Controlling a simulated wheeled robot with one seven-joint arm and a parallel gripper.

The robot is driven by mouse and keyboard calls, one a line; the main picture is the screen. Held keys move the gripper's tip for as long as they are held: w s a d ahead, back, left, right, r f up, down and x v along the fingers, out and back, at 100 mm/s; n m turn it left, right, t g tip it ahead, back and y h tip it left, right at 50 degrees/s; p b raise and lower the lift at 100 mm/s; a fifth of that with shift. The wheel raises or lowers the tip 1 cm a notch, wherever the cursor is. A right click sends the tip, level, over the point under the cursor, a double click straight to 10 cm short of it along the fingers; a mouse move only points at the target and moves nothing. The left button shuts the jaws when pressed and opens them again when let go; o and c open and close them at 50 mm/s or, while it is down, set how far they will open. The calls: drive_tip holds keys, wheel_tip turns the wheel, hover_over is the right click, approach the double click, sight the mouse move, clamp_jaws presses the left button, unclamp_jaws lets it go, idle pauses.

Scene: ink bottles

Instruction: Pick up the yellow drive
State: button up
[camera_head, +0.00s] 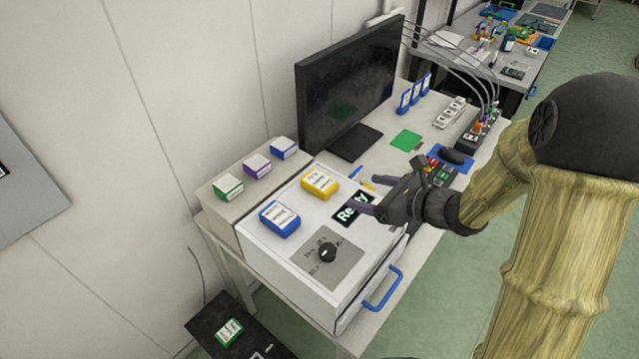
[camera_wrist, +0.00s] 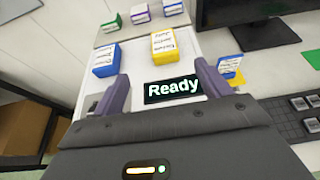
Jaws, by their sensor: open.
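The yellow drive (camera_head: 320,182), a small box with a white label, lies on top of the white machine (camera_head: 290,250), near its back edge. In the wrist view the yellow drive (camera_wrist: 165,47) is beyond my fingertips, about midway between them. My gripper (camera_head: 358,194) is open and empty above the machine's right side, to the right of the drive and apart from it. In the wrist view the two purple fingers of my gripper (camera_wrist: 160,80) frame the "Ready" display (camera_wrist: 173,88).
A blue drive (camera_head: 280,218) lies left of the yellow one. Green (camera_head: 228,186), purple (camera_head: 257,167) and blue (camera_head: 285,147) drives stand on the ledge behind. A monitor (camera_head: 345,85) stands at the back. A knob (camera_head: 327,252) and a blue drawer handle (camera_head: 383,290) are at the machine's front.

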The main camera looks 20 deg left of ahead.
drive_tip(key=p, duration=0.2)
approach(319, 180)
drive_tip(key=x, duration=0.5)
drive_tip(key=shift+s+a+r, duration=0.15)
drive_tip(key=shift+s+a, duration=0.05)
drive_tip(key=shift+s, duration=0.1)
drive_tip(key=shift+w+a, duration=0.15)
drive_tip(key=shift+a, duration=0.1)
drive_tip(key=shift+w+d+f+p+x, duration=0.15)
drive_tip(key=shift+p+x, duration=0.35)
drive_tip(key=shift+x, duration=0.85)
drive_tip(key=shift+w+d+f+p+x, duration=0.15)
drive_tip(key=shift+p+x, duration=0.35)
drive_tip(key=shift+x, duration=0.85)
drive_tip(key=shift+a+r, duration=0.1)
drive_tip(key=c, duration=1.2)
